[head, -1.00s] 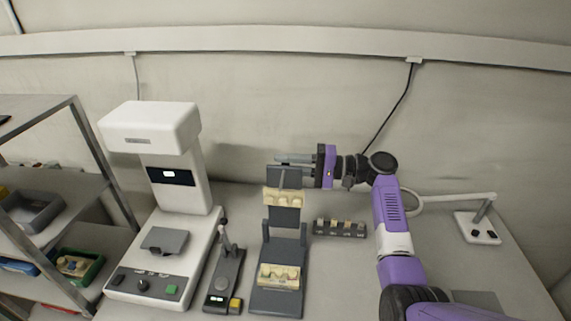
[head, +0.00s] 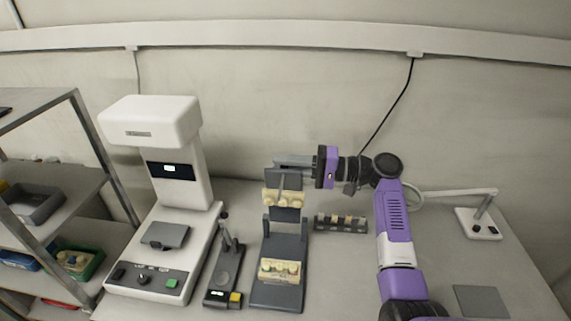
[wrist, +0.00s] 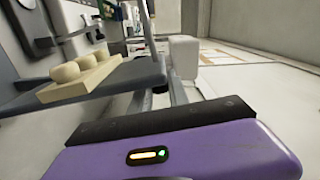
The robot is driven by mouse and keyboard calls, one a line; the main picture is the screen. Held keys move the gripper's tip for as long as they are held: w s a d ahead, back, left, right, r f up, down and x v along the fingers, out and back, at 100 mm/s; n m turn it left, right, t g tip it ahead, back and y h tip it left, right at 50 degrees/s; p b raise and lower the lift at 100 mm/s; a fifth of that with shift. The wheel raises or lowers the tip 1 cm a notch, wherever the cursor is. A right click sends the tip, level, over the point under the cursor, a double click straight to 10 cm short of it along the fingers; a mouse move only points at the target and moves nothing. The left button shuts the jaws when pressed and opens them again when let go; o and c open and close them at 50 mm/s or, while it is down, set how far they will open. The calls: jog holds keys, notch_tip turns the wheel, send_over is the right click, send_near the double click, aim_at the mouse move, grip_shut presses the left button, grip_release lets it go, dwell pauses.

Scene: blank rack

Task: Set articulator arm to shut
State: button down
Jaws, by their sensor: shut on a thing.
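The articulator stands on the bench in the head view, with a dark grey base (head: 270,297) and a lower cream dental cast (head: 280,271) on it. Its hinged upper arm (head: 284,213) is raised roughly upright and carries the upper cream cast (head: 277,196). My gripper (head: 290,162) comes from the right and is shut at the top of the raised arm. In the wrist view the arm's grey plate (wrist: 120,75) and the cast with rounded bumps (wrist: 80,75) show just beyond the gripper; the exact contact between fingers and arm is partly hidden.
A white machine (head: 155,230) and a small dark lever device (head: 226,275) stand left of the articulator. A low dark rack (head: 340,225) is behind right, and a white lamp base (head: 478,224) is far right. Shelves (head: 40,215) stand at the left edge.

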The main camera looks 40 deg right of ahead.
jog(key=s+a+f+n+b, duration=1)
jog(key=a+f+b, duration=0.5)
jog(key=b, duration=0.5)
jog(key=shift+s+a+f, duration=0.25)
jog(key=shift+s+f, duration=0.15)
jog(key=shift+s, duration=0.7)
jog(key=c, duration=1.3)
grip_release()
jog(key=shift+v, duration=3.9)
